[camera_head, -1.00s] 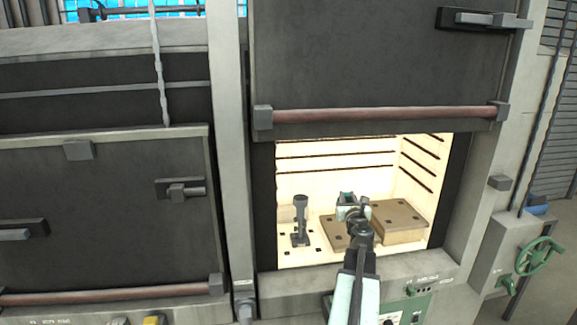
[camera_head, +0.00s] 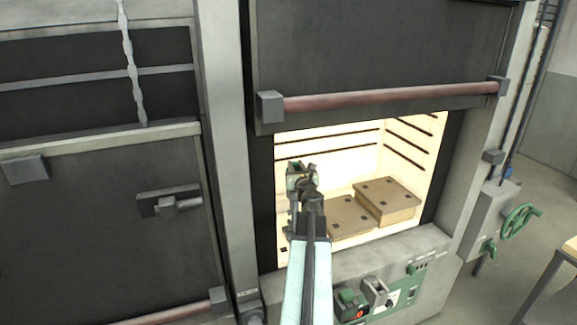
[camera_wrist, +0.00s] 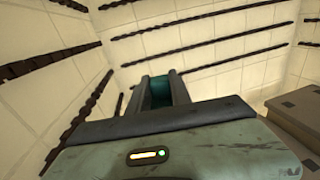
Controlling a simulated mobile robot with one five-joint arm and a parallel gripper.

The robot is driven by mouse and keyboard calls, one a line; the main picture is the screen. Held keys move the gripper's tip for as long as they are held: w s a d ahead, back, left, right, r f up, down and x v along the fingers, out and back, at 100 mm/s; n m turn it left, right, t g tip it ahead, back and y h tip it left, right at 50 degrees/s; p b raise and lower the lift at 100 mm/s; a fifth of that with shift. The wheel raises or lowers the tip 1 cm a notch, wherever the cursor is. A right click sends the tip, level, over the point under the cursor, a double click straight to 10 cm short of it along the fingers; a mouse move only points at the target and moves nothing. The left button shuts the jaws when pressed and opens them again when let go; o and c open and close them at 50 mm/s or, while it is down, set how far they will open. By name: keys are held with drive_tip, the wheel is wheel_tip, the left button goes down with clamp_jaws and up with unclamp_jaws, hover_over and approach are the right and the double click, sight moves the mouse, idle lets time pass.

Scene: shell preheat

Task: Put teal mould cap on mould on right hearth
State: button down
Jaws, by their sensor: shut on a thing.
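My gripper (camera_head: 301,172) is inside the open, lit right hearth (camera_head: 335,160), toward its left side. In the wrist view, my gripper's two fingers (camera_wrist: 162,92) are shut on the teal mould cap (camera_wrist: 160,88), and only a small dark teal part shows between them. The grey mould with its upright post is not clearly visible now; my gripper and arm cover the area where it stood. I cannot tell whether the cap touches the mould.
Two flat brown blocks, a low one (camera_head: 349,218) and a taller one (camera_head: 388,200), lie on the hearth floor right of my arm. The raised door's red-brown bar (camera_head: 390,97) hangs above the opening. A grey post (camera_head: 228,150) stands left of it.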

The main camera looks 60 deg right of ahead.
drive_tip(key=shift+w+f, duration=0.15)
drive_tip(key=shift+f, duration=0.2)
wheel_tip(320, 180, down, 5)
drive_tip(key=b, duration=0.5)
drive_tip(key=shift+w+r, duration=0.1)
drive_tip(key=shift+f+b, duration=0.25)
drive_tip(key=shift+b, duration=0.1)
drive_tip(key=shift+a+r, duration=0.1)
drive_tip(key=shift+f+b, duration=0.55)
drive_tip(key=shift+f, duration=0.1)
idle(0.4)
drive_tip(key=c, duration=1.5)
unclamp_jaws()
drive_tip(key=shift+o, duration=0.2)
drive_tip(key=shift+r, duration=0.1)
